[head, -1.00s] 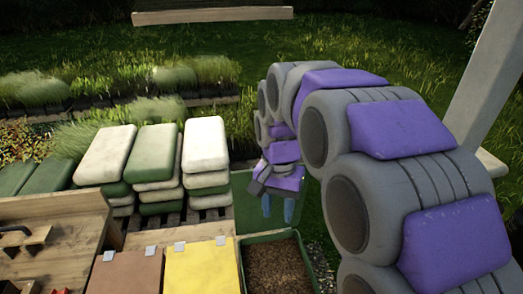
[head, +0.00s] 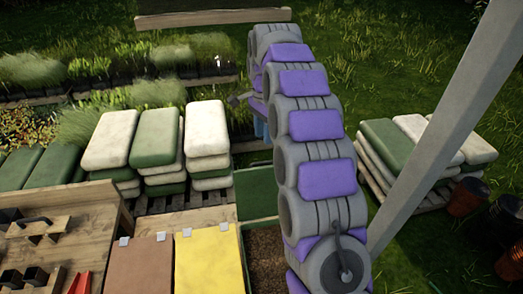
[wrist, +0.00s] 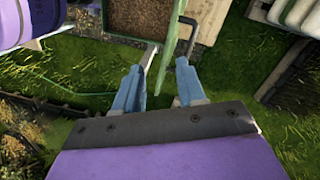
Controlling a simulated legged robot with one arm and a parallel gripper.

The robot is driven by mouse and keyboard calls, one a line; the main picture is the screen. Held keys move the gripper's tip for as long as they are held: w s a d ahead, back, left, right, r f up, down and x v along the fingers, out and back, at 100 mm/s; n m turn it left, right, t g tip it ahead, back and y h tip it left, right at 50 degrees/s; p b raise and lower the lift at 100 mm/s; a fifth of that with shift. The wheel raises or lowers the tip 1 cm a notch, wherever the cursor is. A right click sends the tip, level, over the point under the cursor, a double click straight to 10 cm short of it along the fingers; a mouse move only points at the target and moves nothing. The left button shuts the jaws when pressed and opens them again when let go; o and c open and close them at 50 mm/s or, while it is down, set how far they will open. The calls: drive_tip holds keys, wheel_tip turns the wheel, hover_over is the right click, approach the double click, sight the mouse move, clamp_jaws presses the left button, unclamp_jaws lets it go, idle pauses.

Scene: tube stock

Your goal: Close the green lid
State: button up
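The green lid (head: 257,192) stands open, raised at the far edge of a green bin (head: 246,262) filled with brown soil. My arm covers the right part of both. In the wrist view the lid (wrist: 178,45) shows nearly edge-on, with a dark bar-shaped handle (wrist: 187,30) on its right side, and the soil (wrist: 140,17) shows left of it. My gripper (head: 262,130) is beyond and above the lid in the head view. In the wrist view its blue fingers (wrist: 160,70) are apart, with the lid's near end between them. Contact cannot be told.
A yellow lid (head: 208,262) and a brown lid (head: 140,266) lie flat left of the bin. Stacked white and green bags (head: 207,130) stand behind them. A pale post (head: 450,130) rises at right, with another bag stack (head: 395,145) beyond. Grass is open behind.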

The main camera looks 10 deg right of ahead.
drive_tip(key=shift+w+m+p, duration=2)
drive_tip(key=shift+w+p, duration=0.55)
drive_tip(key=shift+w, duration=1)
drive_tip(key=f+b, duration=0.1)
drive_tip(key=f, duration=0.4)
drive_tip(key=s+d+f+b, duration=0.1)
drive_tip(key=f+b, duration=0.1)
drive_tip(key=f, duration=0.3)
drive_tip(key=f+b, duration=0.2)
drive_tip(key=f, duration=0.3)
drive_tip(key=shift+s+d, duration=0.3)
drive_tip(key=shift+s+a+f, duration=0.1)
drive_tip(key=shift+a+f, duration=0.1)
drive_tip(key=shift+f, duration=0.35)
drive_tip(key=shift+d, duration=0.4)
drive_tip(key=shift+c, duration=0.4)
drive_tip(key=shift+a, duration=0.1)
clamp_jaws()
